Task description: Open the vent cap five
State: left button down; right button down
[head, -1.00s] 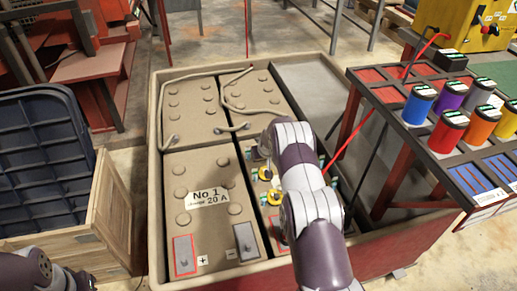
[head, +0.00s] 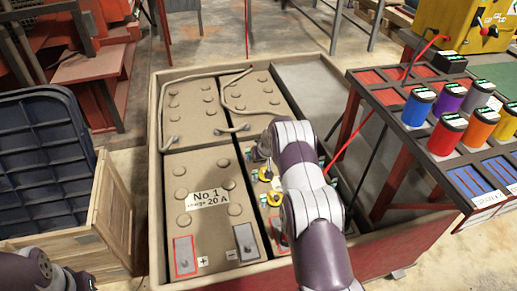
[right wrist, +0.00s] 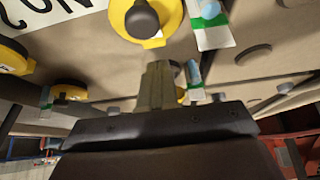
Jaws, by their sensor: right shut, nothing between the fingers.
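The front right battery in the crate carries yellow vent caps, one (head: 265,173) and another (head: 273,198) showing in the head view beside my right arm. My right arm covers much of this battery. In the right wrist view, a yellow cap with a dark knob (right wrist: 143,20) lies just beyond my right gripper (right wrist: 157,70), and more yellow caps (right wrist: 70,92) show at the left. The gripper's fingers are shut with nothing between them, close over the battery top. I cannot tell which cap is number five. Only part of my left arm shows, at the lower left; its gripper is out of view.
The batteries stand in a large crate (head: 154,150) with raised edges. Battery No 1 (head: 208,170) is left of the capped one. Cables (head: 195,76) cross the back batteries. A rack with coloured cylinders (head: 417,107) stands at the right. A wooden box (head: 113,215) is at the left.

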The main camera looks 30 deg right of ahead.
jog(key=p+v, duration=0.1)
jog(key=v, duration=0.1)
jog(key=p+v, duration=0.1)
jog(key=v, duration=0.1)
jog(key=w+p+v, duration=0.1)
jog(key=v, duration=0.1)
jog(key=shift+s+d+r, duration=0.15)
jog(key=shift+r, duration=0.35)
